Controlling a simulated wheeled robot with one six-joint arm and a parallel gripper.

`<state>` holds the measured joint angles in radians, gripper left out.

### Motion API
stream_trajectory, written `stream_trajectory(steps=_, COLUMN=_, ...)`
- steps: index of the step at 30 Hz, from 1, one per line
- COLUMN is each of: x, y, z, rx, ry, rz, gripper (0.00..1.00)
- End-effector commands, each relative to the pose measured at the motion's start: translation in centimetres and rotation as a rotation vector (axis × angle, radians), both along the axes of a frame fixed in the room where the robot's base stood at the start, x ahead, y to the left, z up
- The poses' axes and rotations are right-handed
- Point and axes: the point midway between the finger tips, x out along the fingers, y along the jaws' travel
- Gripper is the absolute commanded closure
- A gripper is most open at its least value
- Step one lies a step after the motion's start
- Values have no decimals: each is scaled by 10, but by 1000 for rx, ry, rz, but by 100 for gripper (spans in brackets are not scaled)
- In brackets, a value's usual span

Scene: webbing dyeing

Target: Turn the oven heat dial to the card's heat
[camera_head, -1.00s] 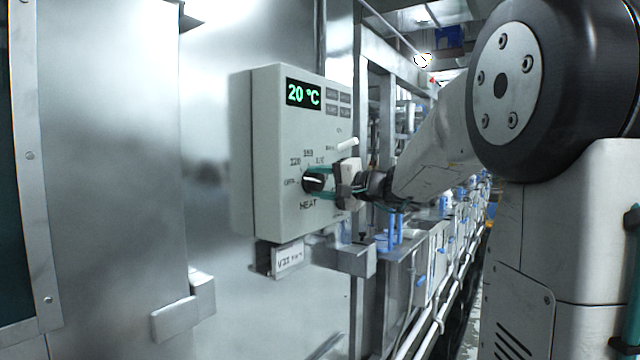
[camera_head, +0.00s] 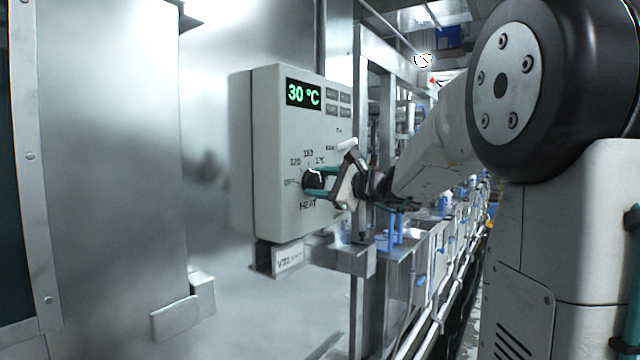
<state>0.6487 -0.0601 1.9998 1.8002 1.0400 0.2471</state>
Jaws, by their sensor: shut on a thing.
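The black heat dial (camera_head: 312,180) sits low on the front of the grey control box (camera_head: 268,215), above the word HEAT. Its pointer is pale and stands near upright, toward the marks above it. My gripper (camera_head: 318,182) is shut on the dial, with teal fingers on either side of it. The green display (camera_head: 303,94) at the top of the box reads 30 °C. A small white card (camera_head: 289,258) in a holder under the box bears writing too small to read surely. My gripper hides marks to the dial's right.
A white lever (camera_head: 347,145) sticks out from the box above my gripper. A metal bracket (camera_head: 350,257) juts out below the box. A steel door with a latch (camera_head: 175,320) stands at left. A row of tanks with blue parts (camera_head: 392,235) runs back at right.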

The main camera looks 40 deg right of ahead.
Motion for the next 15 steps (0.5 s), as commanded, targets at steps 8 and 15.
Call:
stream_trajectory(steps=8, x=0, y=0, z=-2, rx=174, ry=66, rz=0, gripper=77)
stream_trajectory(steps=15, x=0, y=0, z=-2, rx=258, ry=97, rz=0, gripper=77)
